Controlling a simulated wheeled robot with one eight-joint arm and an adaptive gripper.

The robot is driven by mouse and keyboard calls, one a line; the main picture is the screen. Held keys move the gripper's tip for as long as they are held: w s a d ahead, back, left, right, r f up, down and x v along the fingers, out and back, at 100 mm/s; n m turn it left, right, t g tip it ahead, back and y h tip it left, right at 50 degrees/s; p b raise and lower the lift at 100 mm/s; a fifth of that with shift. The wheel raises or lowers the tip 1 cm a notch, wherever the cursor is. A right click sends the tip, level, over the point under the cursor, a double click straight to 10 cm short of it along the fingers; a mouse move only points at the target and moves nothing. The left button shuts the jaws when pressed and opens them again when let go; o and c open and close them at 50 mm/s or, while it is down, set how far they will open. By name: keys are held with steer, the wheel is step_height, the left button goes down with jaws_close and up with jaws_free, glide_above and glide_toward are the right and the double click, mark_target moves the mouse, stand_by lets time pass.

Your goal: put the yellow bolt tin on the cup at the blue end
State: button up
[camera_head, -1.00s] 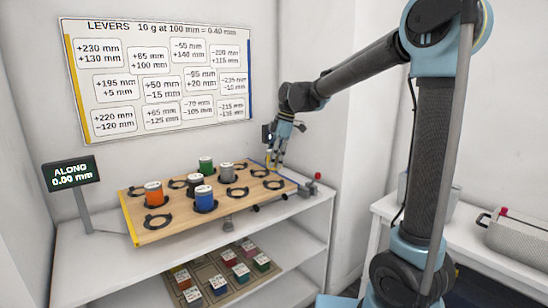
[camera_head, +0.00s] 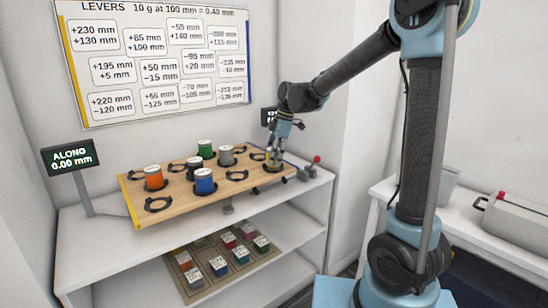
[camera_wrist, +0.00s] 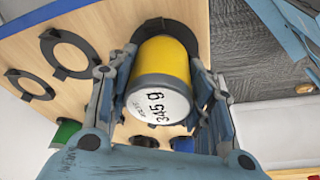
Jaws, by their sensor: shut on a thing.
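My gripper (camera_head: 275,153) is shut on the yellow bolt tin (camera_wrist: 167,62) near the right, blue-edged end of the wooden board (camera_head: 140,189). The wrist view shows a finger on each side of the tin and its white lid marked 345 g. The tin is mostly hidden by the fingers in the head view. A black ring cup (camera_wrist: 150,30) lies directly behind the tin's far end. The tin is at or just above this cup; I cannot tell whether it touches. The blue end strip (camera_wrist: 50,19) shows in the wrist view.
On the board stand an orange tin (camera_head: 153,180), a blue tin (camera_head: 204,184), a green tin (camera_head: 205,149), a grey tin (camera_head: 226,156) and a dark tin (camera_head: 194,168). Several ring cups are empty. A display (camera_head: 70,156) reads ALONG 0.00 mm.

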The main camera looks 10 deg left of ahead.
steer(key=shift+f, duration=0.65)
stand_by(0.3)
steer(key=o, duration=1.4)
steer(key=shift+r, duration=0.1)
steer(key=v, duration=1.1)
steer(key=shift+d+r, duration=0.1)
steer(key=shift+r, duration=0.25)
